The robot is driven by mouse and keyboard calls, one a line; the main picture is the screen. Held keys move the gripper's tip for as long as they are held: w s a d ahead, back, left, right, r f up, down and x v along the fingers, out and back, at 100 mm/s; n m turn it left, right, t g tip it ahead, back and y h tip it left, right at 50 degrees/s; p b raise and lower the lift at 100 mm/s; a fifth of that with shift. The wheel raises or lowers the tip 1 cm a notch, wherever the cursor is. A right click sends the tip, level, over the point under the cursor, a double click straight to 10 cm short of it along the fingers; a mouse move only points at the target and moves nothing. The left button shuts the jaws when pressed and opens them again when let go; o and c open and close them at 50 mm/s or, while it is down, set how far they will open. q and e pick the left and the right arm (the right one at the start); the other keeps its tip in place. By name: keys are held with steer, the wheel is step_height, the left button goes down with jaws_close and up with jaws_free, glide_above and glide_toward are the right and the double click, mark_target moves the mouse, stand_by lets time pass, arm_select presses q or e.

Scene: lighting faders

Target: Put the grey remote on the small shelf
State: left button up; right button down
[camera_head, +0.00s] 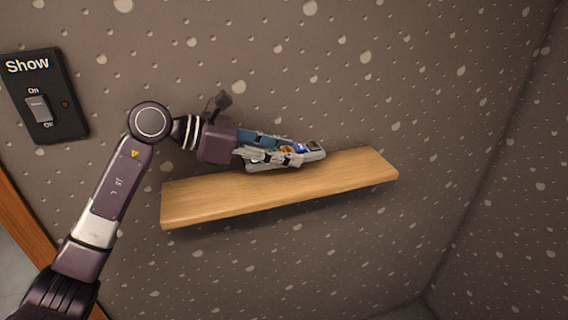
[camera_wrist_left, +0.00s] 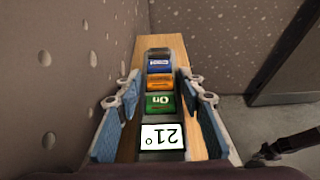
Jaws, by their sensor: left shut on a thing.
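The grey remote (camera_wrist_left: 158,122) has a small white display reading 21° and green, orange, blue and dark buttons. My left gripper (camera_head: 283,153) is shut on it, and the remote's far end (camera_head: 315,149) sticks out past the fingers in the head view. In the left wrist view the blue-padded fingers (camera_wrist_left: 160,105) stand on both sides of the remote. The small shelf (camera_head: 345,178) is a light wooden board on the wall. The gripper and remote are over its middle and back. I cannot tell if the remote touches the board.
A black "Show" switch panel (camera_head: 45,97) is on the wall at the left. The dimpled grey-brown wall (camera_head: 400,60) rises right behind the shelf. The shelf top is bare at its left and right ends.

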mark_target(284, 178)
arm_select(q)
steer(key=shift+s+f, duration=0.1)
steer(key=shift+f, duration=0.2)
step_height(284, 178, down, 3)
steer(key=shift+f+p, duration=0.1)
steer(key=shift+p, duration=0.3)
steer(key=shift+f, duration=0.15)
arm_select(e)
steer(key=shift+s+d+r, duration=0.1)
steer(key=shift+d+r, duration=0.15)
steer(key=shift+r, duration=0.1)
arm_select(q)
steer(key=o, duration=0.8)
steer(key=shift+f, duration=0.2)
steer(key=o, duration=0.4)
steer(key=shift+o, duration=0.2)
arm_select(e)
steer(key=shift+f, duration=0.1)
arm_select(q)
steer(key=shift+r, duration=0.1)
